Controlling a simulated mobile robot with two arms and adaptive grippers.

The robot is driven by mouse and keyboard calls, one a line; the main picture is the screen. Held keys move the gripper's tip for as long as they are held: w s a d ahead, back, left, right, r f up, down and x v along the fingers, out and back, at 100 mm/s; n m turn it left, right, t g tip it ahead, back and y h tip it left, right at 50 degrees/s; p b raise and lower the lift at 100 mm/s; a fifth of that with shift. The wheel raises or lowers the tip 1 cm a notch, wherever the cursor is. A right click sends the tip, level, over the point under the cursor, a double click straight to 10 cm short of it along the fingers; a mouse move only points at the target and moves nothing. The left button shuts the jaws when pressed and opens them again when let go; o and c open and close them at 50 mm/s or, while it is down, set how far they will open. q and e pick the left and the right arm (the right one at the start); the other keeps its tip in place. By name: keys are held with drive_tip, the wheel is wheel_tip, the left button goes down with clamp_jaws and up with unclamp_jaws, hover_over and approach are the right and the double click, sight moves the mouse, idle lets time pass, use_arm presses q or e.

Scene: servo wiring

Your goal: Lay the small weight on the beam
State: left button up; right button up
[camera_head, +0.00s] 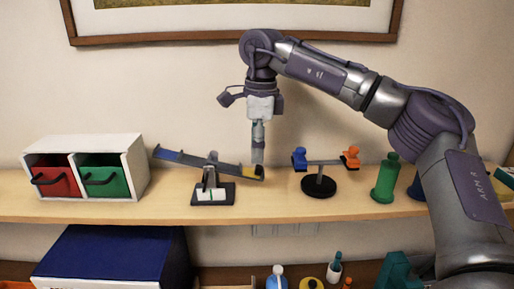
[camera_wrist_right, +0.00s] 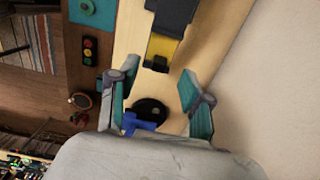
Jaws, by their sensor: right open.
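The beam (camera_head: 200,160) is on a small stand on the shelf. My right gripper (camera_head: 258,160) points down over the low right end. In the right wrist view the open gripper (camera_wrist_right: 155,95) has nothing between its fingers, and the beam's yellow end (camera_wrist_right: 161,49) is just beyond them. I cannot tell which thing is the small weight. A green weight-like piece (camera_head: 386,178) and a dark blue one (camera_head: 417,187) stand at the right. My left gripper is out of view.
A small balance (camera_head: 319,184) with blue and orange end pieces stands right of the beam, close to my right gripper. A white cabinet (camera_head: 133,158) with red and green drawers stands at the left. The wooden shelf (camera_head: 270,207) has a free front strip.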

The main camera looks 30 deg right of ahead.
sight(260, 167)
wheel_tip(260, 167, up, 12)
drive_tip(key=shift+s+d, duration=0.2)
drive_tip(key=shift+f, duration=0.15)
